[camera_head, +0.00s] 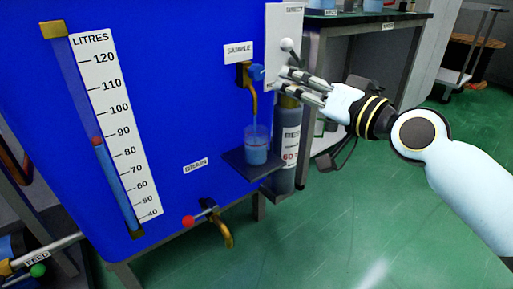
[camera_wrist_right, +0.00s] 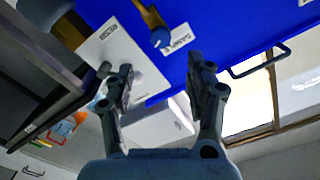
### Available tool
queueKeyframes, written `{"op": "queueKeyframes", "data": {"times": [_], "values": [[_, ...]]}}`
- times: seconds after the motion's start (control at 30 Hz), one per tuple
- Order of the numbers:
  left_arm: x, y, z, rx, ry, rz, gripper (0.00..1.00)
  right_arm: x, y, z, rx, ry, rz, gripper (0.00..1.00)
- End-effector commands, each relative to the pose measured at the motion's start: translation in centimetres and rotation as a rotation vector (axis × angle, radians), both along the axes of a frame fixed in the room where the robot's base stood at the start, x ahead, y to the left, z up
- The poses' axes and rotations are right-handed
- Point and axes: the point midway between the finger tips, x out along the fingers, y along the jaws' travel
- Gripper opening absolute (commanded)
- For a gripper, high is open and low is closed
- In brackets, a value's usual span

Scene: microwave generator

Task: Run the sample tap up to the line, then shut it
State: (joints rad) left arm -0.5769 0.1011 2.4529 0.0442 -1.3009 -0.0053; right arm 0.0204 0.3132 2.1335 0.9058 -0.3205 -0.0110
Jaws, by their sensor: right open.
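The sample tap (camera_head: 247,76), brass with a blue handle, is on the blue tank's front beside the SAMPLE label (camera_head: 238,52). A clear cup (camera_head: 256,151) stands under its spout, with blue liquid in it and a reddish line around it. I cannot tell the exact level against the line, or whether water is running. My right gripper (camera_head: 283,81) is open and empty, just right of the tap's handle and apart from it. In the right wrist view the blue handle (camera_wrist_right: 160,38) lies ahead, beyond the open fingers (camera_wrist_right: 160,64). My left gripper is not in view.
The cup stands on a dark shelf (camera_head: 239,165). A white panel (camera_head: 279,22) with a round-knobbed lever (camera_head: 288,45) is near my right gripper. A red-handled drain tap (camera_head: 208,213) is lower down. A litres gauge (camera_head: 117,125) is at left. Green floor is clear below.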

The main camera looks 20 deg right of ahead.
Motion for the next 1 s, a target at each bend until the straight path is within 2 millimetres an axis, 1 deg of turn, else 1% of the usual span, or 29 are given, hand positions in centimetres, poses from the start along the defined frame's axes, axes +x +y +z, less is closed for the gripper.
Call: {"op": "queueKeyframes", "data": {"times": [0.4, 0.47, 0.6, 0.73, 0.8, 0.87, 1.0], "values": [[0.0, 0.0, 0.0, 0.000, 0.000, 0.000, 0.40, 0.0, 0.0, 0.0, -0.020, -0.007, 0.000, 0.55], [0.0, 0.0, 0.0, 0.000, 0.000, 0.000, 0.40, 0.0, 0.0, -0.1, -0.079, -0.027, 0.001, 0.55], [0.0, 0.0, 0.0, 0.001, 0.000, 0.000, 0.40, 0.2, 0.1, -0.5, -0.324, -0.109, 0.005, 0.55], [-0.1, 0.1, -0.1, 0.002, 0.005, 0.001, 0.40, 0.6, 0.2, -0.7, -0.519, -0.181, 0.005, 0.55], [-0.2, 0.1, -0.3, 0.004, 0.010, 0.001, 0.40, 0.8, 0.3, -0.7, -0.579, -0.205, 0.005, 0.55], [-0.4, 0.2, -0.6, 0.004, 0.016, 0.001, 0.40, 1.2, 0.5, -0.6, -0.600, -0.215, 0.002, 0.55], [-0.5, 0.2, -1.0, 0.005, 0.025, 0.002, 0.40, 3.0, 1.1, -0.4, -0.593, -0.220, -0.003, 0.55]]}}
